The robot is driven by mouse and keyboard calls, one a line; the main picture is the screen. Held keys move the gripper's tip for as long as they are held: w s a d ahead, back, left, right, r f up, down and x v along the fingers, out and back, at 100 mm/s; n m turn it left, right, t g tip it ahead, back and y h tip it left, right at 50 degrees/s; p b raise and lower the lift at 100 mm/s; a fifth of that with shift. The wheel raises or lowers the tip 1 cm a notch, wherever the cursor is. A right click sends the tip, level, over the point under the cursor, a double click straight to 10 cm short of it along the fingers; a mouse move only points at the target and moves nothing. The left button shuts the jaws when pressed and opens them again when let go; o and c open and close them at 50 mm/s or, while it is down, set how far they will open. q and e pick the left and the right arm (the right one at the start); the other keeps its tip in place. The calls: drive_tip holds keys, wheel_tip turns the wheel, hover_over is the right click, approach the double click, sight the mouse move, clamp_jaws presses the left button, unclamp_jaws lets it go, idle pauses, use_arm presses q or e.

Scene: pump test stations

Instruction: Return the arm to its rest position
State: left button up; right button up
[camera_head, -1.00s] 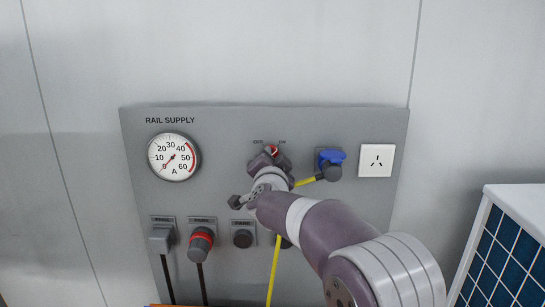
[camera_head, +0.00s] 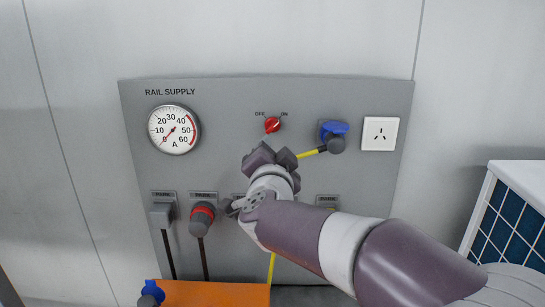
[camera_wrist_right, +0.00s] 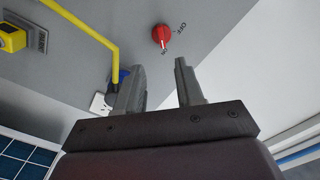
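My right gripper (camera_head: 270,157) is in front of the grey rail supply panel (camera_head: 230,105), just below the red knob (camera_head: 272,125). In the right wrist view my right gripper (camera_wrist_right: 160,88) has its two fingers apart with nothing between them. The red knob (camera_wrist_right: 161,35) shows past the fingertips, apart from them, and its white mark points towards ON. My right arm comes in from the lower right and hides part of the lower panel. My left gripper is not in view.
A gauge (camera_head: 174,129) has its needle near 0. A blue-capped plug (camera_head: 333,135) with a yellow cable (camera_head: 312,153) sits right of my gripper. A white socket (camera_head: 380,133), parked plugs, an orange surface (camera_head: 215,293) and a blue-tiled unit (camera_head: 510,225) are nearby.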

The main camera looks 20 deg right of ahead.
drive_tip(key=shift+s, duration=0.1)
drive_tip(key=a+f+n+g+y, duration=0.2)
drive_tip(key=a+f+n+y, duration=0.4)
drive_tip(key=f, duration=0.1)
drive_tip(key=s+a+f+n+g+y, duration=0.1)
drive_tip(key=s+f+n+g, duration=0.2)
drive_tip(key=f, duration=0.4)
drive_tip(key=s+f+n+g+y, duration=0.1)
drive_tip(key=s+f+n+g, duration=0.15)
drive_tip(key=s+f, duration=0.4)
drive_tip(key=s+d+f+g+h, duration=0.1)
drive_tip(key=s+d+f+g, duration=0.3)
drive_tip(key=s+f, duration=0.3)
drive_tip(key=s+d+f+n+g+h, duration=0.1)
drive_tip(key=s+d+f+g+h, duration=0.1)
drive_tip(key=s+d+f+g, duration=0.2)
wheel_tip(320, 180, down, 3)
drive_tip(key=s+d, duration=0.1)
drive_tip(key=s, duration=0.2)
drive_tip(key=shift+d+r+g, duration=0.15)
drive_tip(key=shift+d+g, duration=0.15)
drive_tip(key=shift+g, duration=0.05)
